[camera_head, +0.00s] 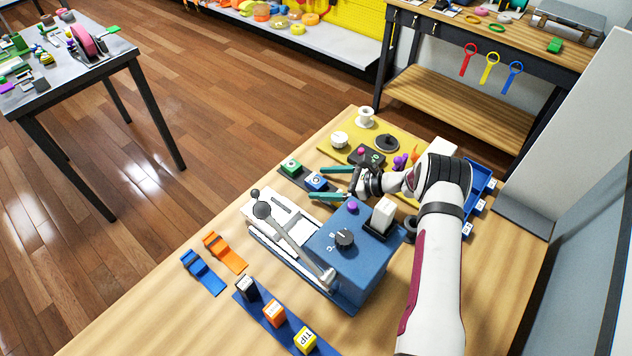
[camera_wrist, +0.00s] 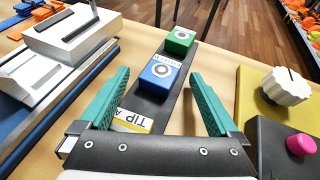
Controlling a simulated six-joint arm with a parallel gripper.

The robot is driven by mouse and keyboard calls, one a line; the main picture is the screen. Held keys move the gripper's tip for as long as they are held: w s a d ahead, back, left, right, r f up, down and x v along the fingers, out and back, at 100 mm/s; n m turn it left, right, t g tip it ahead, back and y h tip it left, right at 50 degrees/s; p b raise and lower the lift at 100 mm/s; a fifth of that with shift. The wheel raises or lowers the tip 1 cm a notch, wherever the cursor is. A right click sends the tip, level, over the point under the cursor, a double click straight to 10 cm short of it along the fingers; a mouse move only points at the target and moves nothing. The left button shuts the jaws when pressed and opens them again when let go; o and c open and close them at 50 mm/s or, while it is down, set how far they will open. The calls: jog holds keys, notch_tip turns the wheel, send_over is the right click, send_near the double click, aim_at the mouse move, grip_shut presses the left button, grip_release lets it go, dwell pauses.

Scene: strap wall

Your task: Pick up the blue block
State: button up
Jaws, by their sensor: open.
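The blue block (camera_wrist: 160,78) sits on a dark strip (camera_wrist: 140,108) in the wrist view, its top bearing a white label with a ring mark. The block also shows in the head view (camera_head: 316,182), near the fingers. A green block (camera_wrist: 180,41) sits farther along the same strip, and in the head view it is at upper left of the blue one (camera_head: 291,166). My gripper (camera_head: 330,183) is open, with teal fingers either side of the blue block's line. In the wrist view the gripper (camera_wrist: 160,95) has the block between and slightly beyond its fingertips. I see no contact.
A blue machine (camera_head: 350,250) with a lever and knob stands close on one side of my gripper. A yellow board (camera_head: 340,150) with knobs lies on the other side. Orange (camera_head: 225,252) and blue (camera_head: 202,272) clips and a strip of labelled blocks (camera_head: 275,315) lie toward the front.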

jog(key=shift+a, duration=0.1)
grip_shut()
dwell(0.4)
